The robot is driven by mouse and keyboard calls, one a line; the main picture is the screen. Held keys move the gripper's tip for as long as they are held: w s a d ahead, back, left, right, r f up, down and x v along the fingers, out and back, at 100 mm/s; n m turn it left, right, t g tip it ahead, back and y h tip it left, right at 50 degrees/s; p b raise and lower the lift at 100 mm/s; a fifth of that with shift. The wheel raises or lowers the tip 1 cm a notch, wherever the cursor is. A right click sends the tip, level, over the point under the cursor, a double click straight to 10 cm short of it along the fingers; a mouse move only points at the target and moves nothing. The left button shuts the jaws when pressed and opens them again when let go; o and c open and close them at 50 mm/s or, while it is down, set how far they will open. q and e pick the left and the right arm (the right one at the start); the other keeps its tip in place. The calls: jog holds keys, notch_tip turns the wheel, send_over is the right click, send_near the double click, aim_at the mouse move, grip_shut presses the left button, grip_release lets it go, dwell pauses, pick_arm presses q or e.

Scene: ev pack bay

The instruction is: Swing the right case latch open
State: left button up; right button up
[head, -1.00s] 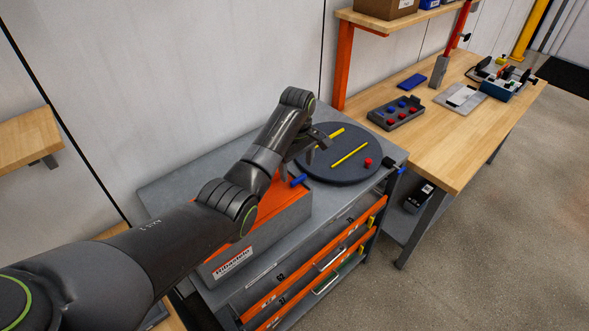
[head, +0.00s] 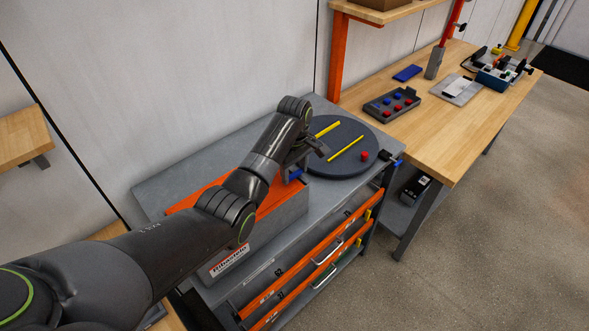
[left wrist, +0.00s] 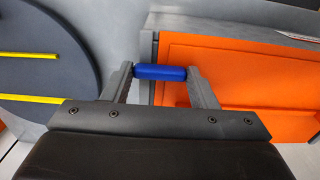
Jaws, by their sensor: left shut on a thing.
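The case (head: 275,220) is a grey box with an orange lid (head: 205,193), standing on the grey cabinet top. Its orange lid also fills the right of the left wrist view (left wrist: 235,72). A blue latch handle (head: 295,174) is at the case's right end; in the left wrist view the blue bar (left wrist: 161,72) lies between my two fingertips. My left gripper (head: 300,165) is shut on this blue handle, with a finger at each end of the bar. My arm hides part of the lid and case. My right gripper is not in view.
A dark round turntable (head: 338,165) with yellow strips and a red knob (head: 365,156) lies right beside the case. The cabinet (head: 165,187) has orange drawers below. A wooden bench (head: 440,130) to the right holds a block with red and blue buttons (head: 391,104).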

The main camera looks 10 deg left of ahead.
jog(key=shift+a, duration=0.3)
pick_arm(q)
jog(key=shift+w+a+m, duration=0.1)
jog(key=shift+m, duration=0.2)
jog(key=m, duration=0.4)
jog(key=shift+w+a, duration=0.2)
jog(key=m, duration=0.4)
jog(key=shift+w+a, duration=0.1)
jog(key=shift+w, duration=0.2)
jog(key=m, duration=0.5)
jog(key=shift+w+m, duration=0.4)
jog(key=shift+w+r+m, duration=0.1)
jog(key=shift+w+m, duration=0.05)
jog(key=shift+m, duration=0.65)
jog(key=shift+w+m, duration=0.1)
jog(key=shift+m, duration=0.7)
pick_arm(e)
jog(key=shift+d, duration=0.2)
pick_arm(q)
jog(key=shift+m, duration=0.3)
jog(key=o, duration=1)
